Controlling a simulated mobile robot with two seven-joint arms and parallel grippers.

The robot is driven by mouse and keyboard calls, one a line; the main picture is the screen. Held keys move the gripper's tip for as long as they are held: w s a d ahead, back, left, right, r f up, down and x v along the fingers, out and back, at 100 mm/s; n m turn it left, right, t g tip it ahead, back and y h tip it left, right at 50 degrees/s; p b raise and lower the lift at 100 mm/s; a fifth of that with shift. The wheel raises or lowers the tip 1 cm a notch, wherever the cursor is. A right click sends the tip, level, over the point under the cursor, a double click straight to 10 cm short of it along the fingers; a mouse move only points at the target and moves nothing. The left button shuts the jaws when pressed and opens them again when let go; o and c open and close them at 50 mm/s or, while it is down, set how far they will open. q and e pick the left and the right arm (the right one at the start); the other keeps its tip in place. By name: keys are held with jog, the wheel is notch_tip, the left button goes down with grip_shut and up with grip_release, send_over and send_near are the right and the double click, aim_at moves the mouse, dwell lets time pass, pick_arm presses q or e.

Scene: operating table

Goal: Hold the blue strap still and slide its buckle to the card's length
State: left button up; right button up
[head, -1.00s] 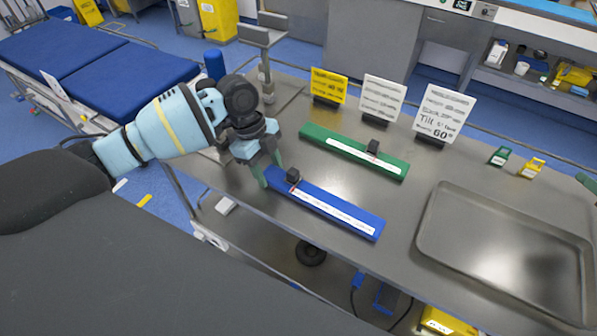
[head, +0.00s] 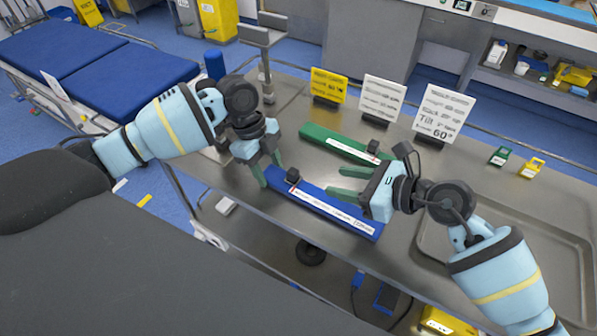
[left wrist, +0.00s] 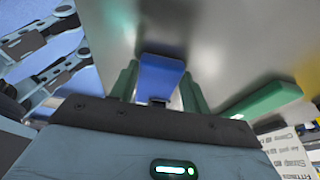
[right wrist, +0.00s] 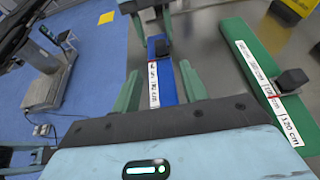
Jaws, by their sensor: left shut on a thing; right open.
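The blue strap (head: 325,206) lies on the metal table with a white printed scale along it. Its black buckle (head: 292,175) sits near the left end. My left gripper (head: 264,174) is shut on the strap's left end; the left wrist view shows the blue end (left wrist: 160,75) between the fingers. My right gripper (head: 342,181) is open above the strap, right of the buckle. In the right wrist view the buckle (right wrist: 161,47) lies just beyond the open fingertips, in line with the gap and apart from them.
A green strap (head: 318,136) with its own black buckle (head: 373,147) lies behind. A yellow card (head: 328,86) and two white cards (head: 382,98) (head: 440,113) stand at the back. A metal tray (head: 432,232) is at right, partly behind my right arm. Small green and yellow items lie beyond it.

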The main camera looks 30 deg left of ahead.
aim_at(298, 173)
jog(key=shift+x, duration=5.95)
jog(key=shift+w+f, duration=0.1)
grip_shut()
jog(key=shift+d, duration=0.15)
